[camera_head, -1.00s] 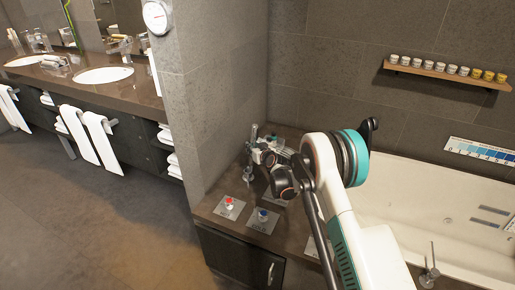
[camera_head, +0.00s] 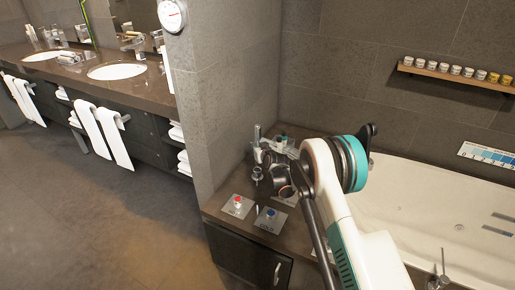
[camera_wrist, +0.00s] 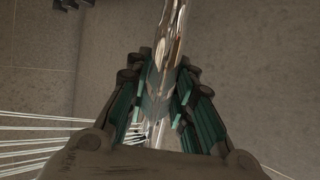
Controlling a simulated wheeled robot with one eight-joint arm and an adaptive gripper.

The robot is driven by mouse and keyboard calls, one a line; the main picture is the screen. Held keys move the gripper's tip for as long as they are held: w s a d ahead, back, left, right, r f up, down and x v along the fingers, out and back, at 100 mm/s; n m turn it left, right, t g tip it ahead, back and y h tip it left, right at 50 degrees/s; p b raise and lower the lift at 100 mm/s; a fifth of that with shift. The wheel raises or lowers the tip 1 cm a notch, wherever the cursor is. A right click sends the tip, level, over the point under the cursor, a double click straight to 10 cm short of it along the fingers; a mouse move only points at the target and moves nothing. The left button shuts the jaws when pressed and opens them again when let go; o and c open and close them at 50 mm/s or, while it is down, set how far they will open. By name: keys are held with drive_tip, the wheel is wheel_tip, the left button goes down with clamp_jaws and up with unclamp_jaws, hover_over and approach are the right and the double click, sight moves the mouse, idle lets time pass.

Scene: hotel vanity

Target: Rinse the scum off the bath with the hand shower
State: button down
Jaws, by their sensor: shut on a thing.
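The white bath (camera_head: 405,195) lies at the right in the head view, partly hidden by my arm. I cannot make out scum on its visible part. My gripper (camera_wrist: 165,62) is shut on a shiny chrome bar, which looks like the hand shower (camera_wrist: 177,22), running up between the fingers in the wrist view. In the head view, chrome parts (camera_head: 257,134) show upright at my gripper above the counter beside the bath's left end. Pale thin streaks (camera_wrist: 45,145), like water jets, show at the left of the wrist view.
The dark counter (camera_head: 213,212) carries a red knob plate (camera_head: 238,206) and a blue knob plate marked COLD (camera_head: 270,222). A chrome fitting (camera_head: 438,275) stands at the bath's near edge. A shelf of small jars (camera_head: 455,80) and a blue scale (camera_head: 487,153) are on the wall. Floor at left is clear.

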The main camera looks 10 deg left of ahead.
sight(257, 164)
drive_tip(key=shift+f, duration=0.15)
drive_tip(key=shift+f, duration=3.2)
drive_tip(key=shift+f, duration=0.15)
drive_tip(key=c, duration=1.3)
unclamp_jaws()
drive_tip(key=shift+s, duration=0.1)
drive_tip(key=v, duration=1.2)
